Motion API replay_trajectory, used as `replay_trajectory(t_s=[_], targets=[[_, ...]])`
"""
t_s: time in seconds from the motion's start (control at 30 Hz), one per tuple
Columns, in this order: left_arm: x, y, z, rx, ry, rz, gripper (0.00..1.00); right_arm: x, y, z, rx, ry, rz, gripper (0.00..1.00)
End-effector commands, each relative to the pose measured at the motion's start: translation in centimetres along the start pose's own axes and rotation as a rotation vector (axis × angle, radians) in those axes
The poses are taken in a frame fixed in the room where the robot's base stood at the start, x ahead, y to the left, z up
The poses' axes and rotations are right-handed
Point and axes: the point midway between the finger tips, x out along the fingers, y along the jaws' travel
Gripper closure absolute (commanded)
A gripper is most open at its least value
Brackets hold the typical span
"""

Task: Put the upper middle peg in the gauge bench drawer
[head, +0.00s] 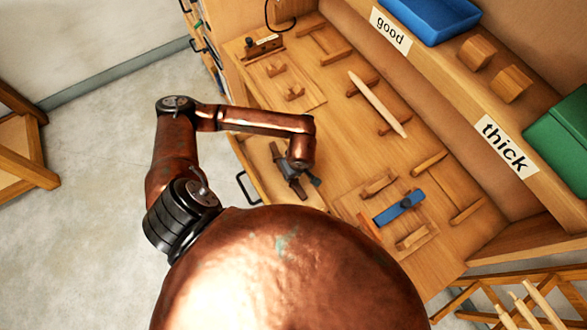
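A long pale tapered peg (378,104) lies slantwise across two wooden rests near the middle of the bench top (340,160). No gripper touches it. The gauge bench has a wooden front with a black drawer handle (247,187) at its left side; my arm covers much of this area, and I cannot tell how far the drawer is open. My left gripper (293,178) points down over the bench's left front edge, left of and nearer than the peg. Its fingers are dark and small, and their opening is unclear. My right gripper is out of view.
A blue gauge block (399,207) sits on a wooden board. Empty-looking rests (430,165) stand around the peg. A shelf holds a blue tray (435,15) by "good" and a green bin (562,140) by "thick". A rack with pale pegs (530,305) stands lower right.

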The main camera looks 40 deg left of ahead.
Motion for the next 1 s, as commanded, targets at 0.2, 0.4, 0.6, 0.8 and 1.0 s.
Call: replay_trajectory(t_s=[0.2, 0.4, 0.6, 0.8, 1.0], targets=[[0.0, 0.3, 0.0, -0.001, 0.0, 0.009, 0.65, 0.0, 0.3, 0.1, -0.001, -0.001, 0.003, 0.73], [0.0, 0.5, 0.0, 0.0, -0.001, 0.012, 0.65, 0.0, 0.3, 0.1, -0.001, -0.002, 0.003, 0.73], [-0.6, 0.6, 0.0, -0.001, -0.001, 0.015, 0.65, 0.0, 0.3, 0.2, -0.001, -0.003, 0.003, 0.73], [-3.8, 0.8, -0.1, -0.001, 0.0, 0.022, 0.65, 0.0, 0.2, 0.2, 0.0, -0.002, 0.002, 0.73], [-8.0, 0.4, -0.1, 0.0, 0.001, 0.016, 0.65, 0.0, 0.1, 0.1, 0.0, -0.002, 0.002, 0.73]])
